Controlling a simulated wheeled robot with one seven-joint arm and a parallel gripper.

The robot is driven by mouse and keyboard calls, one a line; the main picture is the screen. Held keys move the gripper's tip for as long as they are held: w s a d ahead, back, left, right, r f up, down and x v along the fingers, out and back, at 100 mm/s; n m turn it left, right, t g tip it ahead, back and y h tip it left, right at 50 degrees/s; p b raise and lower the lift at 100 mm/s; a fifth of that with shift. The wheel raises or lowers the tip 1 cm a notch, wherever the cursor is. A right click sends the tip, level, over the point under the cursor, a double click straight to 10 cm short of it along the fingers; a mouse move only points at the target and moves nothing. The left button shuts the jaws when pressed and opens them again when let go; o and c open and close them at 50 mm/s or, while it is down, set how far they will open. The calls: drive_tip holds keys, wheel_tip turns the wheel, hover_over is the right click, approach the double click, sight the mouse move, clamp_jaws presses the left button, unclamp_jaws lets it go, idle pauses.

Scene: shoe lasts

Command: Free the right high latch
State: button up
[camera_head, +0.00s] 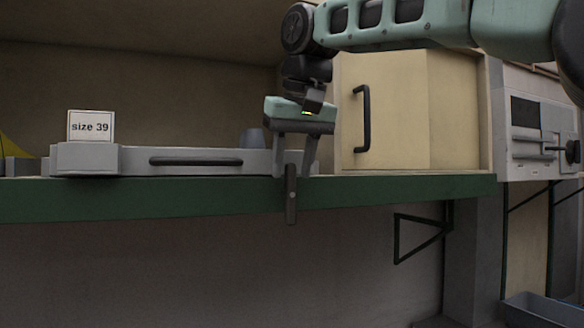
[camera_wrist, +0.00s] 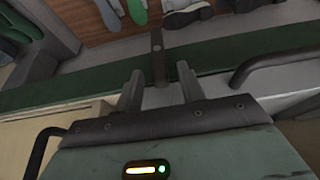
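A dark upright bar (camera_head: 291,195), which looks like the right high latch, sits at the right end of a wide grey drawer (camera_head: 215,168). Its lower end hangs over the green shelf edge (camera_head: 400,190). In the wrist view the bar (camera_wrist: 158,58) lies between and beyond my fingertips. My gripper (camera_head: 294,172) points down at it from above, fingers spread, with one finger on each side of the bar's line. In the wrist view both fingers of my gripper (camera_wrist: 160,82) stand apart, with visible gaps to the bar. Whether the bar's upper part is touched is hidden.
A pale cabinet (camera_head: 400,110) with a dark handle (camera_head: 364,118) stands close to the right of my gripper. A "size 39" card (camera_head: 90,126) stands on the drawer's left part. A grey machine (camera_head: 540,130) is at far right. Space below the shelf's front looks open.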

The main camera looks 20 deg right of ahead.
drive_tip(key=shift+w+f, duration=0.2)
drive_tip(key=shift+f, duration=0.35)
clamp_jaws()
